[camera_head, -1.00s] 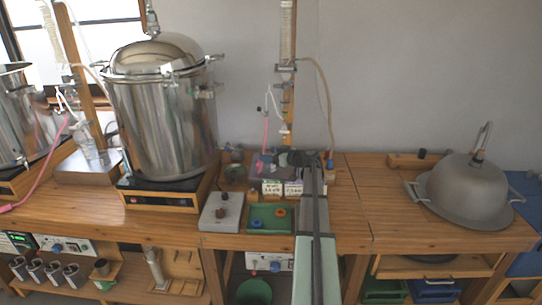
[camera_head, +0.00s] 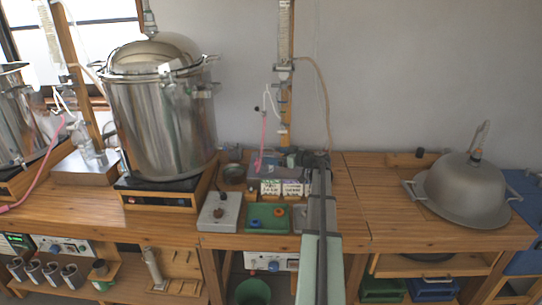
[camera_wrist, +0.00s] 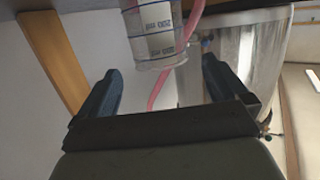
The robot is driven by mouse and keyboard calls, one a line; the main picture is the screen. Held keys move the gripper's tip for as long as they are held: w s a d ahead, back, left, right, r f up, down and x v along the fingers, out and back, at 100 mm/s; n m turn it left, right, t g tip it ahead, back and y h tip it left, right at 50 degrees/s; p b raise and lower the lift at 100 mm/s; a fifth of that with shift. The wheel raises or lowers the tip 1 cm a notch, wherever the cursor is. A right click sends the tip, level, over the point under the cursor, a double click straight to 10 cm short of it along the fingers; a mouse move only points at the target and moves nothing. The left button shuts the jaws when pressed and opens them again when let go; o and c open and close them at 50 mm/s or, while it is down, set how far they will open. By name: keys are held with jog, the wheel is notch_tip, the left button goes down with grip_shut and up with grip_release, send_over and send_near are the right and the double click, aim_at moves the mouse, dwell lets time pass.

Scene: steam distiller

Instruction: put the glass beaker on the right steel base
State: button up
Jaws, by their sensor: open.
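The glass beaker (camera_wrist: 156,35) is clear with printed volume marks. In the wrist view it shows at the top middle, between and beyond my fingertips, with its far end cut off by the frame. My gripper (camera_wrist: 163,78) is open, its two dark blue fingers apart with nothing held between them. In the head view my gripper (camera_head: 305,157) is at the back of the bench by the wooden post, and I cannot make out the beaker there. What looks like the right steel base (camera_head: 263,160) is a grey block below the post, largely covered by my gripper and small boxes.
A large steel pot (camera_head: 160,115) stands left of my arm. A glass flask (camera_head: 87,146) is on the left steel base (camera_head: 88,172). A pink tube (camera_wrist: 182,45) passes close behind the beaker. White boxes (camera_head: 281,188) and a green tray (camera_head: 268,224) crowd the front.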

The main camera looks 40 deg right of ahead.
jog(key=v, duration=0.7)
jog(key=shift+s, duration=0.1)
